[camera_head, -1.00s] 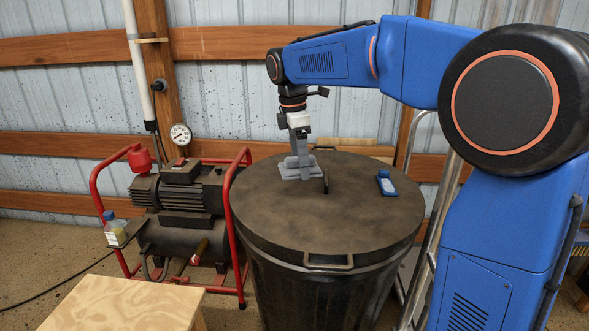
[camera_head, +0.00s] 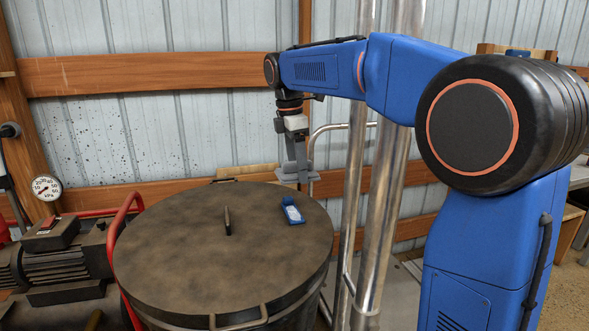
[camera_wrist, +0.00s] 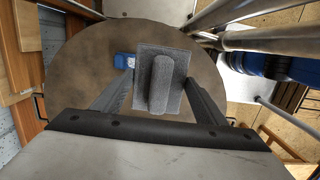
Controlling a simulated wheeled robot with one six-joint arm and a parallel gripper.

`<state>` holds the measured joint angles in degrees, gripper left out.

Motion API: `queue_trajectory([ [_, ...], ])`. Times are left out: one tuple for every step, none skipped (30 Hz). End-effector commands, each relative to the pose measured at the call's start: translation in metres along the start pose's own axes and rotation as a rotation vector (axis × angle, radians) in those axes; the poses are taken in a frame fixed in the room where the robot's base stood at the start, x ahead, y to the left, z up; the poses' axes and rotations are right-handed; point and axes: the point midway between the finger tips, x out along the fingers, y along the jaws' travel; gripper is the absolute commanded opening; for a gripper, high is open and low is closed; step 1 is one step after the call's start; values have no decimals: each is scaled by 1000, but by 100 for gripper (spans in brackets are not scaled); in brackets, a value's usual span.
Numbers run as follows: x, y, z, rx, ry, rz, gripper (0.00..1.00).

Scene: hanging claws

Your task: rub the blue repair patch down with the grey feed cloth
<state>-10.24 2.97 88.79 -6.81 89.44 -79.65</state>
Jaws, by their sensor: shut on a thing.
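My gripper (camera_head: 297,165) is shut on the grey feed cloth (camera_wrist: 161,100), a flat grey square with a raised grip between my fingers. In the head view the cloth (camera_head: 294,176) hangs in front of the wall, near the back right rim of the round dark lid (camera_head: 180,240). In the wrist view the cloth appears over the lid, with the lid surface beyond it. A small blue object (camera_head: 292,210) with a pale face lies on the lid, apart from the cloth. Another blue piece (camera_head: 517,52) shows on wood at upper right. I cannot tell which is the repair patch.
The lid has an upright handle (camera_head: 227,221) in its middle and covers a dark bin. Shiny metal posts (camera_head: 384,210) stand right of the bin. A red-framed compressor (camera_head: 60,250) and a gauge (camera_head: 47,187) are at left. A corrugated wall closes the back.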

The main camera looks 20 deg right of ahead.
Motion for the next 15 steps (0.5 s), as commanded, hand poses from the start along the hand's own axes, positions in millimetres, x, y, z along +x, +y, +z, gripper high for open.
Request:
queue_trajectory([
  [0,0,0,0,0,0,48],
  [0,0,0,0,0,0,48],
  [0,0,0,0,0,0,48],
  [0,0,0,0,0,0,48],
  [0,0,0,0,0,0,48],
  [0,0,0,0,0,0,48],
  [0,0,0,0,0,0,48],
  [0,0,0,0,0,0,48],
  [0,0,0,0,0,0,48],
  [1,0,0,0,0,-1,48],
  [2,0,0,0,0,-1,48],
  [4,0,0,0,0,-2,48],
  [6,0,0,0,0,-2,48],
  [8,0,0,0,0,-2,48],
  [10,0,-1,0,0,-2,48],
])
